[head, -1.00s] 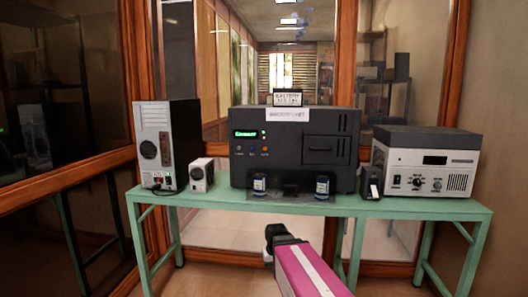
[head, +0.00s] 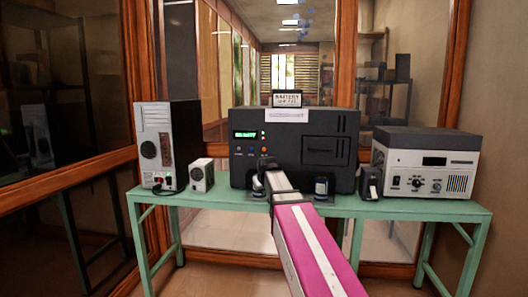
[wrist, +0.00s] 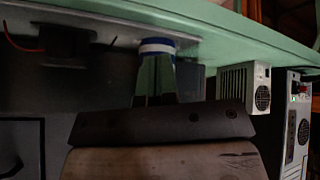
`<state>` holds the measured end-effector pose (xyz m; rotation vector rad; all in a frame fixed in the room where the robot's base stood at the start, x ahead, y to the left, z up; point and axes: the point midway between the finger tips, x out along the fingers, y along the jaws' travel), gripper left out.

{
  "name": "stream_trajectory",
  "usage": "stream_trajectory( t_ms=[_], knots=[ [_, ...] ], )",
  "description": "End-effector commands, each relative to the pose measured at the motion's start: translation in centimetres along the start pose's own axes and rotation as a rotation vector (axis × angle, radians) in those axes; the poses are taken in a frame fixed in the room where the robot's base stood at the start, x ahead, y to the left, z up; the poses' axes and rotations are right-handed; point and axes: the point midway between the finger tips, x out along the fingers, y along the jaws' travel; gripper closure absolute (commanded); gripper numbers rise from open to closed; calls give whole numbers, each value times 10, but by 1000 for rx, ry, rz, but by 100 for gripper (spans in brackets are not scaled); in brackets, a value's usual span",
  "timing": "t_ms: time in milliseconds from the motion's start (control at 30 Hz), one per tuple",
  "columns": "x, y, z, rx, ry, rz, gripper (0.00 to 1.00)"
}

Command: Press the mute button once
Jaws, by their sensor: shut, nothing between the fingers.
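The black machine (head: 283,128) stands at the middle of the green table, with a lit green display (head: 245,134). Below the display is a row of small buttons, including a blue one (head: 251,151) and an orange one (head: 264,150). Their labels are too small to read, so I cannot tell which is mute. My gripper (head: 262,163) is shut and empty, in front of the machine's lower left, just below the buttons. Whether it touches the machine is unclear. In the wrist view, which is upside down, my gripper (wrist: 155,90) overlaps a blue-and-white-banded cylinder (wrist: 157,46).
A tower unit (head: 150,150) and a small white box (head: 202,175) are left. A grey-and-white instrument (head: 425,165) and a small black device (head: 370,183) are right.

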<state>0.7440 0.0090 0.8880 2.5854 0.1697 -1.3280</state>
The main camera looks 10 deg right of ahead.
Motion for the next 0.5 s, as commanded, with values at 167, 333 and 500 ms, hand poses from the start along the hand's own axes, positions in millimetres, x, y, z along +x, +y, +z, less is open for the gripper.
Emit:
stream_trajectory(
  t_ms=[167,333,500],
  knots=[
    [-36,14,-58,-35,88,24,100],
    [-66,22,-95,-63,150,43,100],
    [-84,26,-114,-78,184,54,100]
  ],
)
